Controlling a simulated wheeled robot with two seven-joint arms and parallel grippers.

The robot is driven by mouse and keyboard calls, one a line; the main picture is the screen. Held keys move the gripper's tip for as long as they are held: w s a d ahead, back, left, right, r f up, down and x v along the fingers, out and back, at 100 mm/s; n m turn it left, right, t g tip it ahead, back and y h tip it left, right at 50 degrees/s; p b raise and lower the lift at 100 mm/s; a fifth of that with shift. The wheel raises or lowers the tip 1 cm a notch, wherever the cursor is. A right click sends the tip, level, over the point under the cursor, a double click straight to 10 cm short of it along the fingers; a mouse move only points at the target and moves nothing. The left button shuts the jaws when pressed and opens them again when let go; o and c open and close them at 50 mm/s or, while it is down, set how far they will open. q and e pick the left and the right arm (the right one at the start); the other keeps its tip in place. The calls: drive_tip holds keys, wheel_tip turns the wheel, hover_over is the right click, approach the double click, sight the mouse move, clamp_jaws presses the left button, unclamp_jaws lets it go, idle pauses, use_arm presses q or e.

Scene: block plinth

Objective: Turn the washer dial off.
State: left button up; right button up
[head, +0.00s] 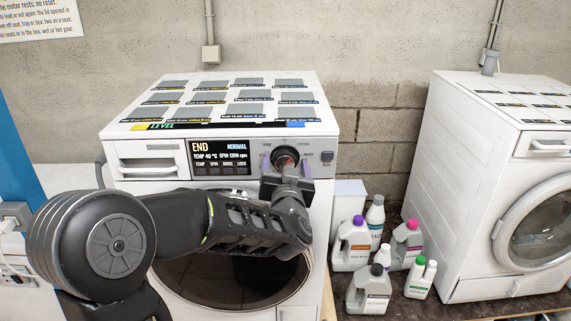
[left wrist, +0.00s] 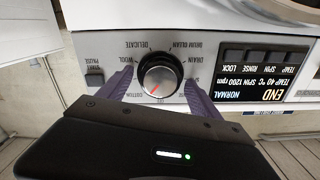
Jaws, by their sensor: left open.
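The washer dial (head: 285,156) is a round black knob with a silver rim on the right of the washer's front panel. In the left wrist view the dial (left wrist: 160,72) appears upside down, ringed by programme labels. Its red pointer line slants to the lower left, a little left of the OFF label (left wrist: 163,98). My left gripper (head: 286,166) is in front of the panel, open, with one purple finger on each side of the dial. In the left wrist view the gripper (left wrist: 160,92) shows gaps between fingers and knob. My right gripper is out of view.
The washer's display (head: 219,158) reads END and NORMAL. Detergent bottles (head: 352,243) stand to the right of the washer, with a second washer (head: 520,200) farther right. My left arm covers part of the first washer's door (head: 190,285).

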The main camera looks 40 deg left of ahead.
use_arm(q)
drive_tip(key=c, duration=1.4)
drive_tip(key=shift+o, duration=0.2)
drive_tip(key=shift+f+n+b, duration=0.1)
drive_tip(key=shift+n+b, duration=3.7)
drive_tip(key=shift+n, duration=0.1)
